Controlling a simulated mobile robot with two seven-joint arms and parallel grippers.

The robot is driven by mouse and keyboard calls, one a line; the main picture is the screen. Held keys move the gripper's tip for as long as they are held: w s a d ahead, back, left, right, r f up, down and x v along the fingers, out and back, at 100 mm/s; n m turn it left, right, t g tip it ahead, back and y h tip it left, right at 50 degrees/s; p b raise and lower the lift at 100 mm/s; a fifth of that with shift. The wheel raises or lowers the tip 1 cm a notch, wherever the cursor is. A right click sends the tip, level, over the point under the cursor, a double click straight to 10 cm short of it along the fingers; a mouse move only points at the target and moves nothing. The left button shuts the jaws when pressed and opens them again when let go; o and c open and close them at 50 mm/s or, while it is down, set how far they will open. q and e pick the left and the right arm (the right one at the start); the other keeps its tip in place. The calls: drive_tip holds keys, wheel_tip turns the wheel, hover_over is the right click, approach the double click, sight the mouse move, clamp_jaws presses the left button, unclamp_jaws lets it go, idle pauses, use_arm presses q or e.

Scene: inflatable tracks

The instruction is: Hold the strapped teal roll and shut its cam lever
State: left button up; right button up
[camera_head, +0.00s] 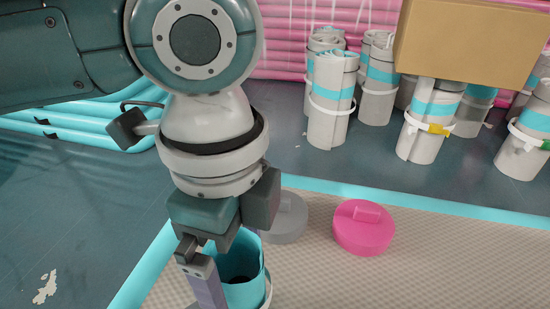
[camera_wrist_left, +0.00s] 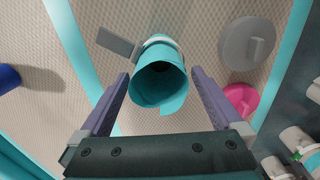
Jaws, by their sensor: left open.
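The teal roll (camera_head: 243,284) stands on the beige mat, directly below my left gripper (camera_head: 212,290) in the head view, which hides part of it. In the left wrist view the roll (camera_wrist_left: 163,88) is seen nearly end-on, its hollow top facing the camera. A pale strap (camera_wrist_left: 165,40) goes round it, and a grey flat cam lever (camera_wrist_left: 117,43) sticks out from the strap to the left, away from the roll. My left gripper (camera_wrist_left: 158,76) is open, with one purple-grey finger on each side of the roll and gaps on both sides. My right gripper is not in view.
A grey disc (camera_head: 287,218) and a pink disc (camera_head: 363,227) with raised handles lie right of the roll. Several strapped white-and-teal rolls (camera_head: 330,98) stand at the back, with a cardboard box (camera_head: 470,42) above some. A blue object (camera_wrist_left: 9,78) shows at the wrist view's left.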

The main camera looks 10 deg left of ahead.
use_arm(q)
wheel_tip(320, 180, down, 4)
drive_tip(key=shift+r+b, duration=0.1)
drive_tip(key=shift+b, duration=0.45)
drive_tip(key=c, duration=1.5)
idle(0.4)
